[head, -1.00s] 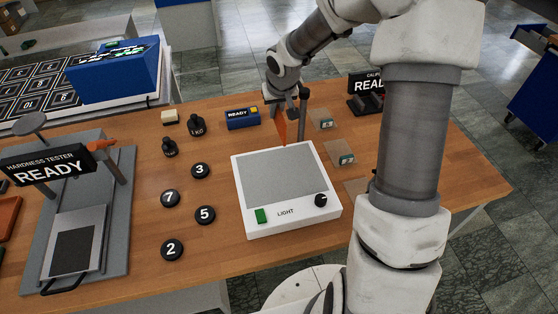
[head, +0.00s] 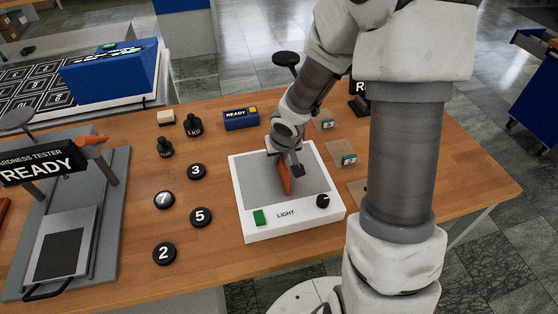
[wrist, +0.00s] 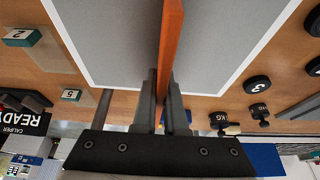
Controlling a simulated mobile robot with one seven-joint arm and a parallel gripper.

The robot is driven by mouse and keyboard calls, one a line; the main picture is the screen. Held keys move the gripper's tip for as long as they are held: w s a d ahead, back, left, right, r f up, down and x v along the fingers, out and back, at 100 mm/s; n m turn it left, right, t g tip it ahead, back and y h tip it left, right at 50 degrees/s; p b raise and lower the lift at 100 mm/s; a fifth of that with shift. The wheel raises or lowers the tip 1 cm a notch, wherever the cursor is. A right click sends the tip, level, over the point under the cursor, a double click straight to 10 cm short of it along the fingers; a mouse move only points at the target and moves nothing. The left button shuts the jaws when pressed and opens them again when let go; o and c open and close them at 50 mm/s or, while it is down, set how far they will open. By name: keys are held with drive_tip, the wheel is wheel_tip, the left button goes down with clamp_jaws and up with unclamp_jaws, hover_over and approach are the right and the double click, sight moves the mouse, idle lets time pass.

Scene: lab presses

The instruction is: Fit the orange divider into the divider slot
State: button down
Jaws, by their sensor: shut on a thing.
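My gripper (head: 283,160) is shut on the orange divider (head: 286,181), a thin flat piece that hangs edge-on below the fingers. In the head view the divider is over the grey top of the white light box (head: 247,229); I cannot tell whether it touches the surface. In the wrist view the divider (wrist: 171,40) runs up between the two fingers (wrist: 166,98), with the grey panel of the light box behind it. I cannot make out a divider slot in either view.
Black numbered discs (head: 200,217) lie left of the light box. The hardness tester (head: 62,245) stands further left. Small tagged plates (head: 341,154) lie to the right. My arm hides part of the right side.

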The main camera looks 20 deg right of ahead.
drive_tip(key=c, duration=1.4)
unclamp_jaws()
drive_tip(key=shift+f, duration=0.1)
drive_tip(key=o, duration=0.4)
